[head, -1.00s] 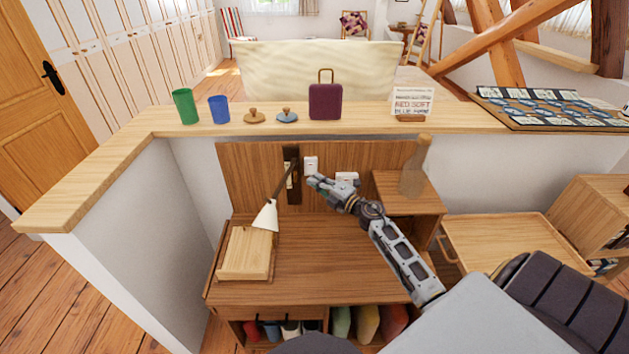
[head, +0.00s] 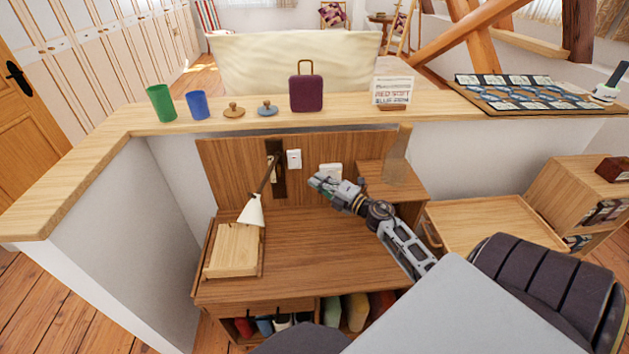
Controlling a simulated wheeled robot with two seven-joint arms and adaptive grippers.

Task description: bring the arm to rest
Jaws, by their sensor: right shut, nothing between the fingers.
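My right gripper (head: 322,184) is in the middle of the head view, above the back part of the wooden desk (head: 310,250). It is shut and empty, and it points up and to the left, toward the wooden back panel. My right arm reaches up to it from the lower right. The gripper shows in front of the back panel, just below a white wall plate (head: 330,170). My left gripper is not in view.
A lamp (head: 252,210) and a wooden box (head: 232,250) are at the desk's left. Cups, lids, a purple case (head: 306,93) and a sign (head: 393,91) line the ledge (head: 350,115). A dark chair (head: 545,290) is at lower right.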

